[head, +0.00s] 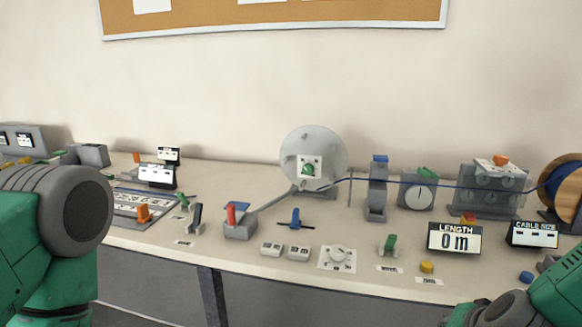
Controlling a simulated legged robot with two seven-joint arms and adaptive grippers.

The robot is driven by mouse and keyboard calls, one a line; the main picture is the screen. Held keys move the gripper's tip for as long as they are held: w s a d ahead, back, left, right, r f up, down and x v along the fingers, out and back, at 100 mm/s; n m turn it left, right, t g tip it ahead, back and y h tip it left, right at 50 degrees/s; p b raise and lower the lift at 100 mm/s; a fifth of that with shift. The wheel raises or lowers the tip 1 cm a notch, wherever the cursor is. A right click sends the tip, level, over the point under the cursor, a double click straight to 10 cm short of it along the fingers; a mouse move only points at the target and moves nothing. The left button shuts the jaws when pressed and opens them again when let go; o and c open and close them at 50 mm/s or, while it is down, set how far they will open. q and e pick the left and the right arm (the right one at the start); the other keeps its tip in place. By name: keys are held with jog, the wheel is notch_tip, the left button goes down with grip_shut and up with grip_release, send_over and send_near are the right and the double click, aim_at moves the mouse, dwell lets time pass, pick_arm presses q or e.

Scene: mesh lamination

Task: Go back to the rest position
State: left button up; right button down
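My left arm, green with a grey joint, comes in at the lower left of the head view. My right arm, green and grey, shows only a small part at the lower right corner. Neither gripper's fingers are in view, so their opening is hidden. Both visible arm parts appear in front of the long beige table (215,267).
The table carries a disc-shaped reel (328,150), a blue cable (420,184), a grey dial box (416,191), a "LENGTH 0 m" display (454,238), a "CABLE SIZE" display (532,234) and a wooden spool (548,190). Wall behind.

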jog(key=s+f+n+g, duration=0.3)
jog(key=s+f, duration=0.6)
jog(key=s, duration=0.4)
jog(key=s+a+f+n+g, duration=0.1)
jog(key=s+f+n+g, duration=0.3)
jog(key=s+f, duration=0.5)
jog(key=s+n, duration=0.1)
jog(key=s, duration=0.3)
jog(key=shift+a+f+n+y, duration=0.15)
jog(key=shift+a+n+y, duration=0.15)
jog(key=shift+y, duration=0.1)
jog(key=shift+d, duration=0.1)
